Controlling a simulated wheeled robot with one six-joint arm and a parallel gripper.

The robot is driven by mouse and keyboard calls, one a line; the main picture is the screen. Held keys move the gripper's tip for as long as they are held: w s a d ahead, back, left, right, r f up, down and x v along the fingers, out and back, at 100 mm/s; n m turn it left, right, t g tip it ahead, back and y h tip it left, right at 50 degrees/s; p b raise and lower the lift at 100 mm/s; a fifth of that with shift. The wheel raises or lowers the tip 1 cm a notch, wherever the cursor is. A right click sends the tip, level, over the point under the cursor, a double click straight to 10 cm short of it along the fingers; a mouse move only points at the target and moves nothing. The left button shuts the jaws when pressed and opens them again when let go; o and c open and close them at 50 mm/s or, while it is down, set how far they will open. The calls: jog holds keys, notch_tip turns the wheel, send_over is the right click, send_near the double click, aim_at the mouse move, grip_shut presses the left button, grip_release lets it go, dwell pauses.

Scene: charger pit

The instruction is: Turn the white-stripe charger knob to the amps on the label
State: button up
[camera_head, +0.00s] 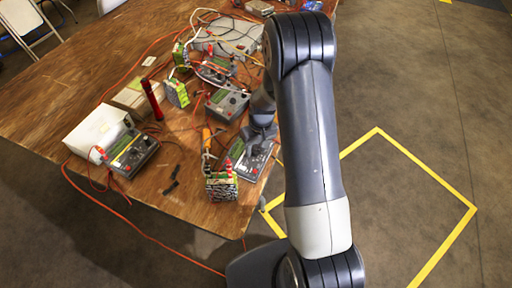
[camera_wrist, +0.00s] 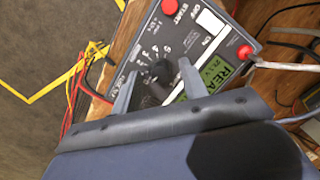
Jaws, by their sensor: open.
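A dark grey charger (camera_wrist: 207,52) fills the upper part of the wrist view. The amps and the knob's pointer are too small to read. My gripper (camera_wrist: 158,70) is open, one finger on each side of the knob; I cannot tell whether they touch it. In the head view my gripper (camera_head: 258,138) is over this charger (camera_head: 262,163) at the table's right edge and hides its knob.
Other chargers stand on the wooden table (camera_head: 80,80): one at the left (camera_head: 131,153), one behind (camera_head: 228,104). A battery pack (camera_head: 221,186) with red leads sits just left of my charger. Orange cables run over the table. Yellow tape (camera_head: 425,172) marks the floor at right.

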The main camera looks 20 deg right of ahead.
jog(key=shift+f, duration=0.1)
jog(key=shift+c, duration=0.5)
grip_shut()
jog(key=shift+m, duration=0.3)
jog(key=m+b, duration=0.2)
jog(key=shift+f+m, duration=0.1)
jog(key=shift+m, duration=0.3)
jog(key=m+y+b, duration=0.1)
jog(key=m, duration=0.4)
jog(key=shift+d+b, duration=0.1)
jog(key=shift+b, duration=0.3)
jog(key=m, duration=0.5)
jog(key=shift+t+y, duration=0.3)
jog(key=shift+m+t, duration=0.3)
jog(key=shift+m, duration=1.9)
